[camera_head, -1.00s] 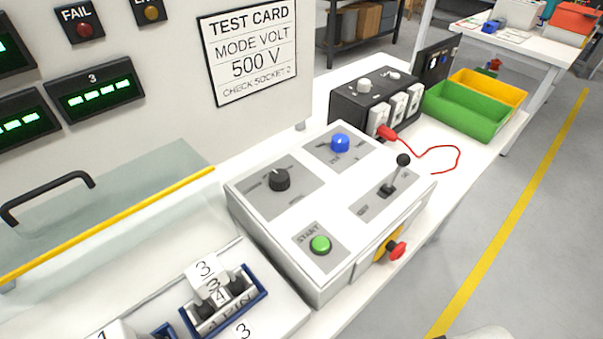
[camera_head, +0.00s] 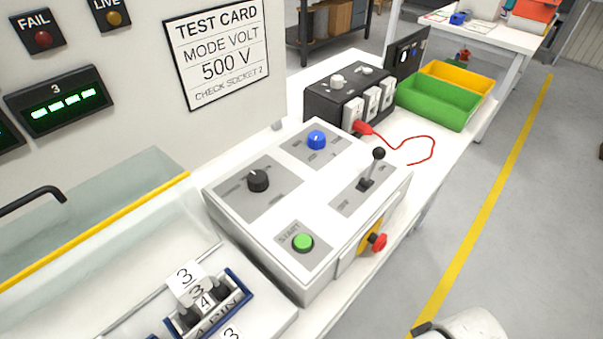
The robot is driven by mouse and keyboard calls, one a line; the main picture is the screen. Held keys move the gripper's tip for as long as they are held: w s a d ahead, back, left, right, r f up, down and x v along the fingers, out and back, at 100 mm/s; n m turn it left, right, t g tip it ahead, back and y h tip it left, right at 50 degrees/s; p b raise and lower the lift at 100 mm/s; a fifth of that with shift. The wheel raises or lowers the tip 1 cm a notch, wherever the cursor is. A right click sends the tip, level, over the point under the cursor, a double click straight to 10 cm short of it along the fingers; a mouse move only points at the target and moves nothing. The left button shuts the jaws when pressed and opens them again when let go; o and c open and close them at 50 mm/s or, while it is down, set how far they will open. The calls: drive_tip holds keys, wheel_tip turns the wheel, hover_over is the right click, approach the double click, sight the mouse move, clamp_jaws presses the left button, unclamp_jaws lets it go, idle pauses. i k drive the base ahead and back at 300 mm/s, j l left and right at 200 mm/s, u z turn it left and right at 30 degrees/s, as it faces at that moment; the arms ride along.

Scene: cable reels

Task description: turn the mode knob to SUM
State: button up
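A white control box (camera_head: 268,274) stands on the bench in the middle of the view. The print around both knobs is too small to read, so I cannot tell which is the mode knob or where either points. Nothing touches the knobs. My gripper's fingers are not in view; only a pale rounded part, likely of my arm, shows at the bottom right edge.
The box also carries a green START button (camera_head: 302,243), an upright lever (camera_head: 372,168) and a red side button (camera_head: 378,242). A test card (camera_head: 217,52) reads MODE VOLT, 500 V. A black socket box (camera_head: 330,98) with a red lead and a green bin (camera_head: 440,102) stand behind.

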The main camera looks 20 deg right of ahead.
sight(258, 182)
drive_tip(key=k+j, duration=0.1)
drive_tip(key=j, duration=0.25)
drive_tip(key=k+j+u, duration=0.1)
drive_tip(key=j, duration=0.2)
drive_tip(key=k+j, duration=0.15)
drive_tip(key=j, duration=0.2)
drive_tip(key=k+j+u, duration=0.1)
drive_tip(key=j, duration=0.25)
